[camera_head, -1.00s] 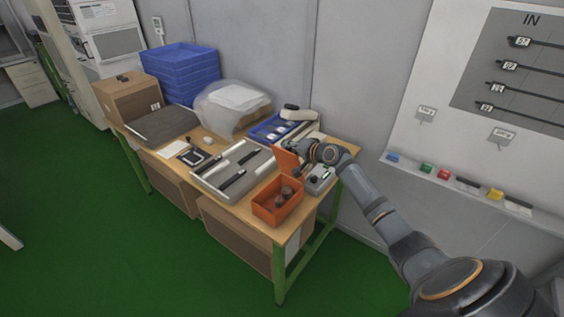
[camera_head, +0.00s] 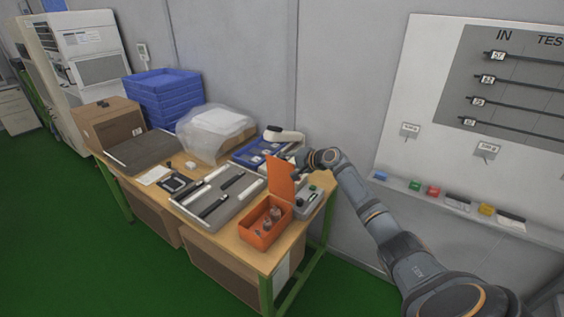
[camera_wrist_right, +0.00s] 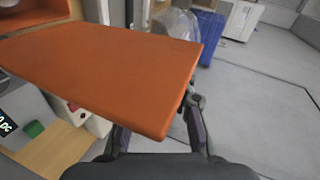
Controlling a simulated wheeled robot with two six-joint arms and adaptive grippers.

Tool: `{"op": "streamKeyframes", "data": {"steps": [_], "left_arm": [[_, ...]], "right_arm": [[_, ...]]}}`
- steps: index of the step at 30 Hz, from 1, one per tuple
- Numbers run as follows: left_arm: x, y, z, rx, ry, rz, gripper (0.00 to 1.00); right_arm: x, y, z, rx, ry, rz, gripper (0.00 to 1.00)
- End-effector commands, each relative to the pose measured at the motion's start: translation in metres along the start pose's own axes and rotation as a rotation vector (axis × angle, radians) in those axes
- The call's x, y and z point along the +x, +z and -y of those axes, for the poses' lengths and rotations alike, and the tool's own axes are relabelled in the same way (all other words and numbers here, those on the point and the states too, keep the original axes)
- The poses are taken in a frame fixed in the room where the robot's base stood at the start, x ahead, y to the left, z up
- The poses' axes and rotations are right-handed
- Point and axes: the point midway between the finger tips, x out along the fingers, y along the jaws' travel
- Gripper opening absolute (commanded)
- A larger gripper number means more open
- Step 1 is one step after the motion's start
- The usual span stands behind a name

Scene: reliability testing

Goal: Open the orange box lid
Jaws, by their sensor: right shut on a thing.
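The orange box (camera_head: 262,236) stands near the front right corner of the table, with several small round items inside. Its orange lid (camera_head: 280,179) is raised and stands roughly upright along the box's far side. My right gripper (camera_head: 297,163) is at the lid's upper right edge, partly hidden behind the lid. In the right wrist view the lid (camera_wrist_right: 110,62) fills the upper left, and its corner lies between the fingers of my right gripper (camera_wrist_right: 160,118), which is shut on it. My left gripper is not in view.
A grey device (camera_head: 309,201) with a green button sits close beside the box. A grey tray (camera_head: 238,207) with black strips lies to its left. Blue crates (camera_head: 165,95) and a plastic-wrapped package (camera_head: 215,130) stand farther back. The wall is close behind the table.

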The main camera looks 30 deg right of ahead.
Motion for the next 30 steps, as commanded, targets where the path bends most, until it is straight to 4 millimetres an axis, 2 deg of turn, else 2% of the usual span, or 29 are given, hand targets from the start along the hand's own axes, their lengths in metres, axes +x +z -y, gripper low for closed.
{"op": "streamKeyframes", "data": {"steps": [6, 7, 13, 23, 26, 30], "left_arm": [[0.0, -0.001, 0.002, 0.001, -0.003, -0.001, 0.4], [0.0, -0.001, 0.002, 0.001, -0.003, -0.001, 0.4], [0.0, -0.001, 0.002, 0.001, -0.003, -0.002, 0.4], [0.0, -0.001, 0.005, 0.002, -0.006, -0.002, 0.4], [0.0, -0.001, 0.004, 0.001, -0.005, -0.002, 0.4], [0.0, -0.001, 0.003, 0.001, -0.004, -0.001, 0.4]], "right_arm": [[0.0, 0.0, 0.003, -0.001, -0.005, -0.002, 0.0], [0.0, 0.0, 0.003, -0.001, -0.005, -0.002, 0.2], [0.0, 0.0, 0.002, -0.001, -0.003, -0.001, 0.47], [-0.003, -0.001, 0.0, -0.002, 0.0, -0.002, 0.47], [-0.016, -0.002, -0.002, -0.005, 0.003, -0.004, 0.47], [-0.044, -0.002, -0.002, -0.008, 0.006, -0.003, 0.47]]}}
